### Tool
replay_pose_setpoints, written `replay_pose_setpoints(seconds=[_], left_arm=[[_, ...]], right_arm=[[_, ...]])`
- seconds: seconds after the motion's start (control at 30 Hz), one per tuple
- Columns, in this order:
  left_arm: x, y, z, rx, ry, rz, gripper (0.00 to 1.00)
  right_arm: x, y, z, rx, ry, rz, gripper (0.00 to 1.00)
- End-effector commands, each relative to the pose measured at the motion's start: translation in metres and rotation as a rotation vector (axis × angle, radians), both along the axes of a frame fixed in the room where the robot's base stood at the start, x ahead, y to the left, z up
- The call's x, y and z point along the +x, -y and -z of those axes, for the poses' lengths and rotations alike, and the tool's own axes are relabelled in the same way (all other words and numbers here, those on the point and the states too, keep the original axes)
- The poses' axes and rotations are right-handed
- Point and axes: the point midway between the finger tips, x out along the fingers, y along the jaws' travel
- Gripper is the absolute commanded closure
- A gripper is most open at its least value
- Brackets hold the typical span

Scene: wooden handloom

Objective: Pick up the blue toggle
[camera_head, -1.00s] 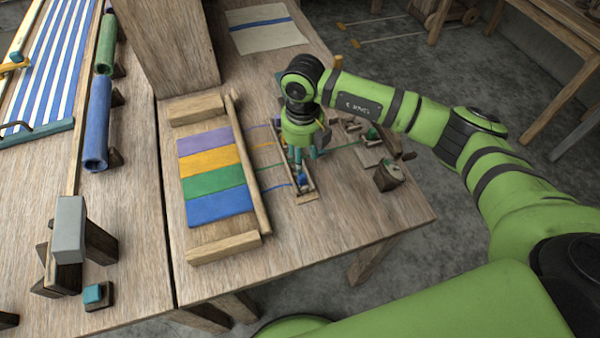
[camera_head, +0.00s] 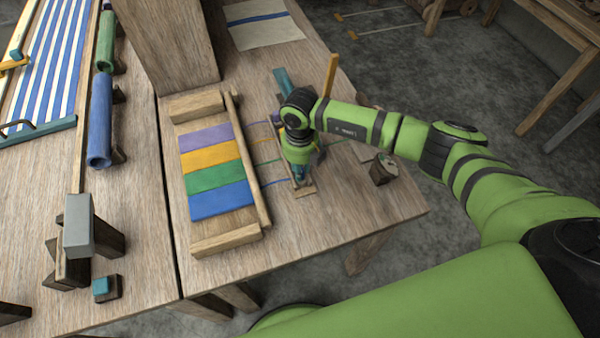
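A small loom frame on the table holds purple, orange, green and blue bands (camera_head: 222,200). Threads run from it to the right toward a narrow wooden rack (camera_head: 305,191). The blue thread (camera_head: 275,184) leads to the spot under my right gripper (camera_head: 300,180). My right gripper points down there, its fingers low over the rack's near end. The blue toggle is hidden, or cannot be told apart from the bluish fingers. Whether the fingers are open or shut on it cannot be seen. My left gripper is not in view.
A wooden post (camera_head: 165,40) stands behind the loom frame. An upright wooden peg (camera_head: 328,76) and a teal piece (camera_head: 283,80) are close to my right wrist. A dark wooden block (camera_head: 382,170) sits near the table's right edge. The near right table corner is clear.

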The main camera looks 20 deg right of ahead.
Motion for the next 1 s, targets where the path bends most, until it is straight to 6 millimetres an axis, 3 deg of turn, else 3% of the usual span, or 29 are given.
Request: replay_pose_setpoints(seconds=[0.07,0.1,0.13,0.17,0.57,1.0], left_arm=[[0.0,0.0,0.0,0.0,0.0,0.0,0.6],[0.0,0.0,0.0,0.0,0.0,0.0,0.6],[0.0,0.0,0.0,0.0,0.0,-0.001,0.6],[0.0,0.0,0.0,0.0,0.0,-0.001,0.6],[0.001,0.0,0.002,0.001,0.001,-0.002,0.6],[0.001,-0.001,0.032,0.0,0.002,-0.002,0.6]], right_arm=[[0.0,0.0,0.0,0.0,0.0,0.0,0.9],[0.0,0.0,0.0,0.0,0.0,0.0,0.69],[0.0,0.0,0.0,0.0,0.0,0.0,0.57],[0.0,0.0,0.0,0.0,0.0,0.0,0.53],[0.001,0.0,-0.004,0.001,0.002,0.0,0.53],[0.004,0.002,-0.06,0.001,0.003,-0.001,0.53]])
